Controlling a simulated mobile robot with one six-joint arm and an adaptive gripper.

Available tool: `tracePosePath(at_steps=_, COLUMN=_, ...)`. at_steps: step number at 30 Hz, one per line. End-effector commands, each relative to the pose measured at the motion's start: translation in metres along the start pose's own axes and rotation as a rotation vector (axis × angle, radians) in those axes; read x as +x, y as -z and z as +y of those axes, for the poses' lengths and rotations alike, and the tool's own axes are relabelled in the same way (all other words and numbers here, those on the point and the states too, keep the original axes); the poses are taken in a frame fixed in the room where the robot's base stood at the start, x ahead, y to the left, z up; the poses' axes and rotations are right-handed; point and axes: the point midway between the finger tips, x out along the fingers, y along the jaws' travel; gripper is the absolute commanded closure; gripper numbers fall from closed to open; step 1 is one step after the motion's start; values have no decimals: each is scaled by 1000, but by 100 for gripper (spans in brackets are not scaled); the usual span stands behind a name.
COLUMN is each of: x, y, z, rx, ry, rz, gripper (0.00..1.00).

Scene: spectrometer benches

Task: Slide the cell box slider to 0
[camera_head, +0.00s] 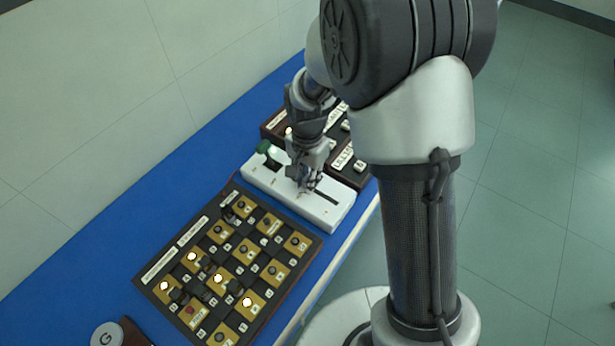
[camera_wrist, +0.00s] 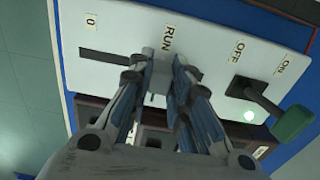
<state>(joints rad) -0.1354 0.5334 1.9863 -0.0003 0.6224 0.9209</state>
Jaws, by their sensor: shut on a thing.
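The white cell box (camera_head: 262,179) lies on the blue bench and also fills much of the wrist view (camera_wrist: 205,30). Its dark slot (camera_wrist: 100,62) runs from near the "0" label (camera_wrist: 91,19) towards the "RUN" label (camera_wrist: 167,38). The slider's grey knob (camera_wrist: 157,84) is close to RUN, away from 0. My gripper (camera_head: 308,185) reaches down over the box. In the wrist view, my gripper (camera_wrist: 158,88) is shut on the slider knob, and its fingers hide part of the slot.
A lever with a green handle (camera_wrist: 292,123) sits by the OFF and ON labels, near a lit lamp (camera_wrist: 249,115). A dark button panel (camera_head: 228,265) lies in front of the box. Another dark panel (camera_head: 275,125) is behind it.

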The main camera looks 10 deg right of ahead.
Motion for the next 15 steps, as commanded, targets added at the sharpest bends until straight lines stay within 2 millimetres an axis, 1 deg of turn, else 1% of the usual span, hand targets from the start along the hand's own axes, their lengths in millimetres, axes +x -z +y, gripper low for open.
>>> tracePosePath(at_steps=2, x=0, y=0, z=0, rx=0, ry=0, rz=0, gripper=100)
tracePosePath(at_steps=5, x=-1, y=1, z=10, rx=3, ry=-1, rz=-1, gripper=100)
tracePosePath(at_steps=12, x=-1, y=1, z=64, rx=5, ry=-2, rz=-1, gripper=100)
tracePosePath(at_steps=15, x=0, y=1, z=78, rx=3, ry=-1, rz=-1, gripper=100)
